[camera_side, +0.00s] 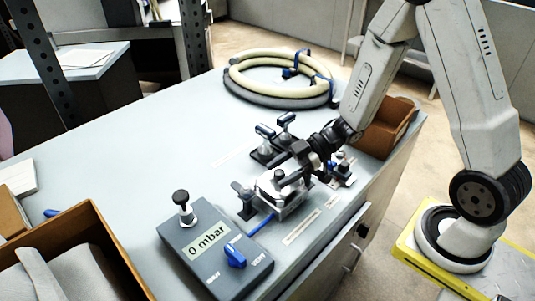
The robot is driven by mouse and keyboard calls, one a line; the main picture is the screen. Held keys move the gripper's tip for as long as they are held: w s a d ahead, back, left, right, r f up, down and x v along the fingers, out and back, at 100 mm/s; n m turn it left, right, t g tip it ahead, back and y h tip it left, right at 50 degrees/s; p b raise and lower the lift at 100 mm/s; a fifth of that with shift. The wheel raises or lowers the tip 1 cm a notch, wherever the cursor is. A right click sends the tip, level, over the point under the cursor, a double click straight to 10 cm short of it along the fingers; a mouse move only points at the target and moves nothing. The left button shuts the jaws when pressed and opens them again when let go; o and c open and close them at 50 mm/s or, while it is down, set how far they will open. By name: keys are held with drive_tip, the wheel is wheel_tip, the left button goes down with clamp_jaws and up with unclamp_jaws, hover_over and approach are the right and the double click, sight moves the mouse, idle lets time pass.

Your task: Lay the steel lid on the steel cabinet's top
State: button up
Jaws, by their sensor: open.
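The steel cabinet (290,208) is a small, bright metal box on the grey bench, near the middle of the side view. Its top is partly covered by my gripper. My gripper (298,177) is right at the box, reaching in from the upper right, with its dark fingers low over the top. The jaws are open. A pale flat metal surface (266,187) shows at the box's top left. I cannot tell whether this is the steel lid or the cabinet's own top. Whether the fingers touch it is also unclear.
Dark clamps with blue handles (265,131) stand behind the box, and another clamp (243,198) stands at its left. A grey gauge unit (215,250) reads "0 mbar". A coiled hose (280,98) lies at the back. Brown bins (385,128) stand right and front left. The bench's left middle is clear.

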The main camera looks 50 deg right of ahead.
drive_tip(key=shift+v, duration=0.75)
drive_tip(key=shift+s+d+r, duration=0.15)
drive_tip(key=shift+d+r, duration=0.2)
drive_tip(key=shift+r, duration=3.35)
